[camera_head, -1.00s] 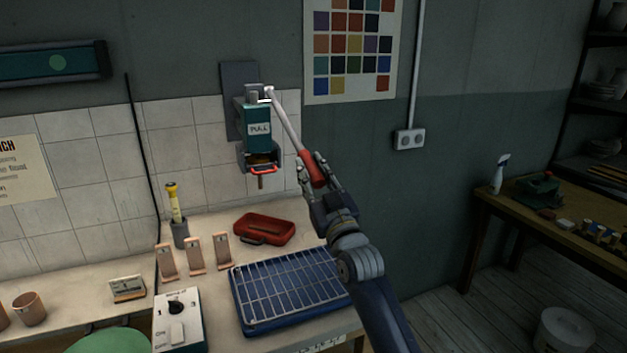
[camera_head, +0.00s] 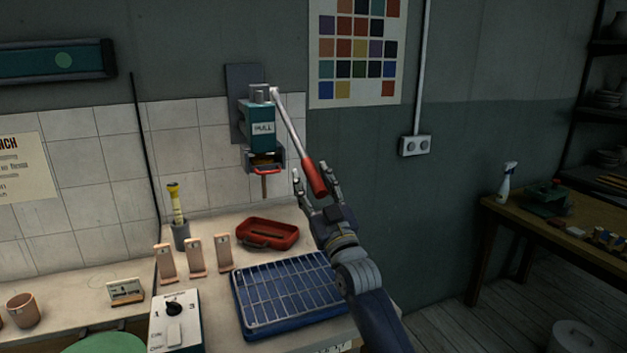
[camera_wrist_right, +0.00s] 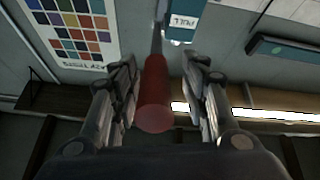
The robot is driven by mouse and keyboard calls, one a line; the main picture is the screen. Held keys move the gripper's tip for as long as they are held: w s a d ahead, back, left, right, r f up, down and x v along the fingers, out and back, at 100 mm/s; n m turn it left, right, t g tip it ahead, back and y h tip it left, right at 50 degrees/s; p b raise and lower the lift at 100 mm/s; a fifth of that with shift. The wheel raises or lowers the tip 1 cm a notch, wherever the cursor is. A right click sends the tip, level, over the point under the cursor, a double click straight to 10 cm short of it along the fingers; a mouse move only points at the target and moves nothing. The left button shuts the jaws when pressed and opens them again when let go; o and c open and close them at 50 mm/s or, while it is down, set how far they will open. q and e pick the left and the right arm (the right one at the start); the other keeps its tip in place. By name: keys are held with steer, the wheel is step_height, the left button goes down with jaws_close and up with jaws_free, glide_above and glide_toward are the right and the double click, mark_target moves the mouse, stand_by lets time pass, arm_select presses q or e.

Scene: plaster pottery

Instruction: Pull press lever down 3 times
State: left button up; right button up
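The wall press (camera_head: 257,130) has a teal body with a "PULL" label. Its lever (camera_head: 293,128) slants down to the right from a pivot at the press's top and ends in a red handle (camera_head: 313,178). My right gripper (camera_head: 314,180) is at the handle's lower end with its fingers spread to either side. In the right wrist view the red handle (camera_wrist_right: 154,95) stands between the two fingers (camera_wrist_right: 162,95), with a gap on both sides. The teal press (camera_wrist_right: 184,20) shows partly at the top there. My left gripper is not in view.
Below on the bench are a blue tray with a wire rack (camera_head: 240,300), a red case (camera_head: 267,234), several small upright stands (camera_head: 195,258) and a control box (camera_head: 175,325). A socket (camera_head: 415,146) is on the wall to the right. A wooden table (camera_head: 560,235) stands farther right.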

steer(key=shift+d+r, duration=0.15)
steer(key=shift+d, duration=0.15)
steer(key=v, duration=1.2)
